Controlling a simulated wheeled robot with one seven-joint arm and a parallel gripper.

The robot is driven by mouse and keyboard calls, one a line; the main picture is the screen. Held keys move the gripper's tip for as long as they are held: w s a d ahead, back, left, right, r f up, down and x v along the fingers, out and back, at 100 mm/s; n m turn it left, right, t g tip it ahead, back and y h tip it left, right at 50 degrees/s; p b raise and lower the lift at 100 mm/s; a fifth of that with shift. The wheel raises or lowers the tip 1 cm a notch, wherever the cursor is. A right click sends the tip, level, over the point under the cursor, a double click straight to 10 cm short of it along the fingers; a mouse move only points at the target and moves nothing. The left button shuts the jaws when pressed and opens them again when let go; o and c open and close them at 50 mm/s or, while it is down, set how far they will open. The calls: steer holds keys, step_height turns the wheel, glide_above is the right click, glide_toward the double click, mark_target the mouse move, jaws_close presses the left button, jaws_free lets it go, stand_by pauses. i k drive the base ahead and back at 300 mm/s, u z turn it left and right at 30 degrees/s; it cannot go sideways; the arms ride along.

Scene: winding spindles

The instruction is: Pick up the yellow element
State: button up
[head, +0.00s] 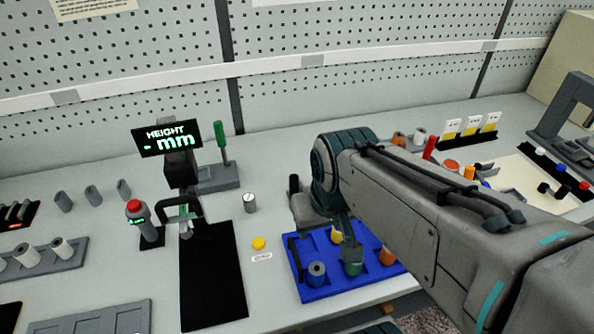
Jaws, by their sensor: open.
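A small yellow element (259,243) lies on the light bench top beside a small white label, right of the black mat. Another yellow piece (337,236) stands in the blue tray (318,294), partly covered by my arm. I cannot tell which one the task names. My gripper (318,215) is over the back of the blue tray, to the right of the loose yellow element and apart from it. It is open; its fingertips are largely hidden by my arm.
The tray also holds a grey-blue spool (317,273), a green piece (352,267) and an orange piece (388,256). A height gauge (166,139) stands behind the black mat (212,285). A small grey cylinder (250,203) stands nearby. Bench around the loose yellow element is mostly clear.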

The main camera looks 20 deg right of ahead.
mark_target(336, 236)
steer(key=u, duration=0.05)
steer(key=k, duration=0.5)
steer(key=u, duration=2)
steer(key=k, duration=1.2)
steer(key=z, duration=1.4)
steer(key=i, duration=1)
steer(key=z, duration=0.05)
